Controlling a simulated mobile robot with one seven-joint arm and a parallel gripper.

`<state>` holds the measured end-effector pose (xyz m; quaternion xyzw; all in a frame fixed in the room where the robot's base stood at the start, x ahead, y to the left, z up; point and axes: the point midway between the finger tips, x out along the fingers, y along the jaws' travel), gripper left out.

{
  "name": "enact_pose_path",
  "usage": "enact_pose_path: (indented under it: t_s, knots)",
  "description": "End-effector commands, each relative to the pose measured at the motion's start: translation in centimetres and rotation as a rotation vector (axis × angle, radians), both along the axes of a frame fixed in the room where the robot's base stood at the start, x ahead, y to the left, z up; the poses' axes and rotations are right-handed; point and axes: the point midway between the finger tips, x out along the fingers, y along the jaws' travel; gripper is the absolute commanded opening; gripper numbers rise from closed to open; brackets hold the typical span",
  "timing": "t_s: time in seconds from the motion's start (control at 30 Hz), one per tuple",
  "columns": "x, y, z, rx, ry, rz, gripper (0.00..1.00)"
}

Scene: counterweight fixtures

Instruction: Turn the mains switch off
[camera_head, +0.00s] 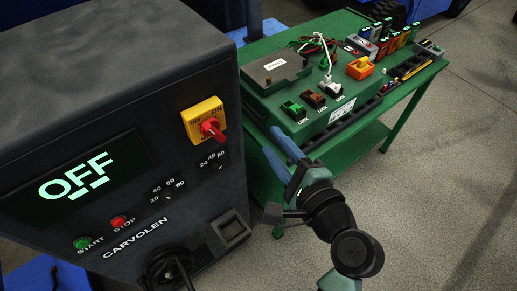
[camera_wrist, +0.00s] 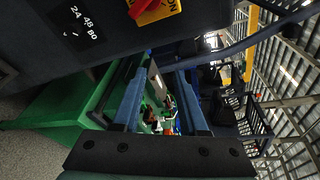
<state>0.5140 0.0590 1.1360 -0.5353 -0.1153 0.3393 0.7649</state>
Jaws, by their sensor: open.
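The mains switch is a red rotary handle (camera_head: 212,129) on a yellow plate (camera_head: 203,112) marked with ON, on the front of the dark CARVOLEN cabinet (camera_head: 120,155). The handle's exact setting is hard to tell. The cabinet's display (camera_head: 75,175) reads OFF in green letters. In the wrist view the red handle (camera_wrist: 141,7) and part of the yellow plate (camera_wrist: 160,12) show at the top edge, cut off. My gripper (camera_head: 281,148) is to the right of the switch and a little lower, apart from it. In the wrist view its two blue fingers (camera_wrist: 160,84) are apart with nothing held.
Green START (camera_head: 82,243) and red STOP (camera_head: 118,222) buttons sit low on the cabinet. A green bench (camera_head: 400,105) with a battery-like box (camera_head: 275,70), cables and small devices stands beyond my gripper. Open floor (camera_head: 450,200) lies at right.

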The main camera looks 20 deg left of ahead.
Motion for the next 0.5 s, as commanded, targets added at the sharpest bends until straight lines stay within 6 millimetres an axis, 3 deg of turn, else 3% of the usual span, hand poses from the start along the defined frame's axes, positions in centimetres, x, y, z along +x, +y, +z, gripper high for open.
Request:
enact_pose_path:
  t_s: [0.1, 0.2, 0.33, 0.5]
  knots:
    - [-3.3, 1.9, -2.0, 0.341, 0.237, 0.057, 0.42]
    - [-4.9, 2.9, -2.4, 0.525, 0.346, 0.093, 0.42]
    - [-5.7, 3.5, -2.5, 0.629, 0.403, 0.116, 0.42]
    - [-5.1, 4.5, -2.7, 0.637, 0.408, 0.122, 0.42]
